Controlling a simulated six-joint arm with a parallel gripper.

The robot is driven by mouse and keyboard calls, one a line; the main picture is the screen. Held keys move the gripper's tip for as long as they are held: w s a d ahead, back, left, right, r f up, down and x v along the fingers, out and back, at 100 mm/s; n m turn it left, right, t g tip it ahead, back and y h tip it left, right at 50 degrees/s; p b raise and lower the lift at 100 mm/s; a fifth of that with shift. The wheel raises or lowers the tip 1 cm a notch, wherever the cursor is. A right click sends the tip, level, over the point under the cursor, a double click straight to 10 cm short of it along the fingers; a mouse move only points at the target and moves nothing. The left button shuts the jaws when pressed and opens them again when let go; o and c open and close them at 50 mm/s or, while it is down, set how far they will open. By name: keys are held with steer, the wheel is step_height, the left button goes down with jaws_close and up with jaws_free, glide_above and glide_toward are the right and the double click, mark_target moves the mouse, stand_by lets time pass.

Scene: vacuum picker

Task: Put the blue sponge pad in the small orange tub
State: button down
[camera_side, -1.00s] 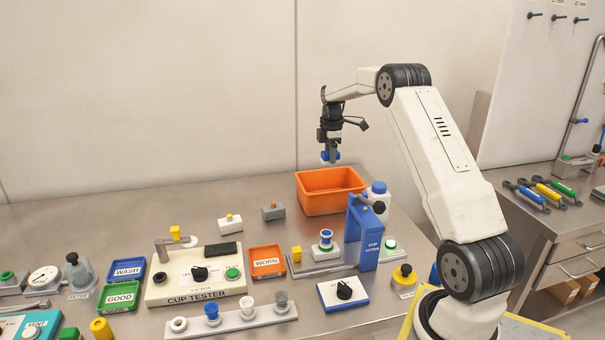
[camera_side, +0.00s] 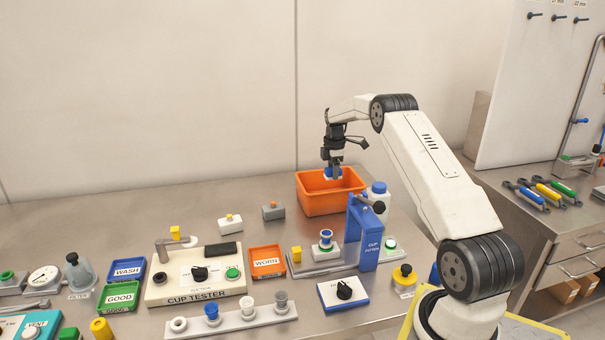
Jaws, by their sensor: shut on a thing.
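The orange tub (camera_side: 322,203) stands open at the back of the bench, right of the middle. My gripper (camera_side: 333,174) points down over the tub, its tips about level with or just below the rim. It is shut on the blue sponge pad (camera_side: 328,172), which shows as a small blue shape with a pale underside. The fingers partly hide the pad. I cannot tell whether the pad touches the tub's floor; the front wall hides the inside bottom.
A smaller orange WORN tray (camera_side: 268,262) lies further forward. Bench left of the tub is mostly clear at the back.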

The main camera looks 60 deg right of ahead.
mark_target(332, 198)
steer(key=shift+f, duration=5.25)
steer(key=shift+f, duration=0.15)
steer(key=shift+c, duration=2.4)
jaws_free()
step_height(332, 198, up, 12)
steer(key=shift+r, duration=0.15)
